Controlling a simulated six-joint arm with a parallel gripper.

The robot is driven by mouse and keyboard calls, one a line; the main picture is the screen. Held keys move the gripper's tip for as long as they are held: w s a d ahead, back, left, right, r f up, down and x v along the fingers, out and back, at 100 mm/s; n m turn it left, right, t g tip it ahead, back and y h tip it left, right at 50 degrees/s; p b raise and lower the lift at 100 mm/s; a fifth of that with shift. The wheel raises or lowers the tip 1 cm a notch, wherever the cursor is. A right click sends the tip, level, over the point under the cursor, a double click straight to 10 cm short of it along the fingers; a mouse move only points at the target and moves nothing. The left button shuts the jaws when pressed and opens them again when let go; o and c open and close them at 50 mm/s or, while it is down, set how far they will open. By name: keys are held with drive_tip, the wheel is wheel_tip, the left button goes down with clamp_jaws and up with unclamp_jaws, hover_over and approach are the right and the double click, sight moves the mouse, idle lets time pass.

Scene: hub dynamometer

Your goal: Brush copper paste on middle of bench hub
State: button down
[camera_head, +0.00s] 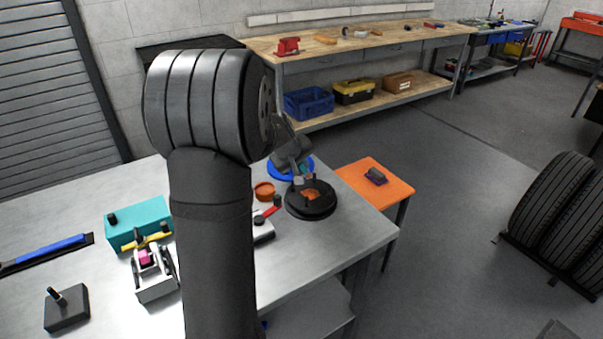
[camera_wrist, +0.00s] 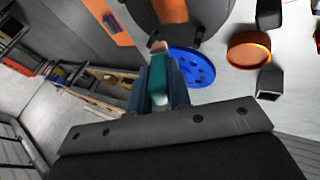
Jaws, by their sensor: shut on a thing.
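The bench hub (camera_head: 323,209) is a wide black disc on the metal bench, with a copper-coloured patch (camera_head: 311,194) on its middle. In the wrist view the hub (camera_wrist: 207,18) fills the top and shows part of that patch (camera_wrist: 172,10). My gripper (camera_head: 300,174) is over the hub. In the wrist view my gripper (camera_wrist: 163,88) is shut on the teal handle of a brush (camera_wrist: 160,68). The brush's pinkish tip (camera_wrist: 158,46) points toward the hub; I cannot tell whether it touches. An orange round dish (camera_head: 264,190) stands left of the hub.
A blue disc (camera_head: 278,172) lies behind the hub. A red-handled tool (camera_head: 270,212) is near the hub's left. A teal box (camera_head: 138,222) and a grey fixture (camera_head: 155,280) stand farther left. An orange-topped side table (camera_head: 388,190) is at the right.

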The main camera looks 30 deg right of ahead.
drive_tip(key=shift+r, duration=2.3)
drive_tip(key=shift+a+f, duration=0.5)
drive_tip(key=shift+a, duration=0.1)
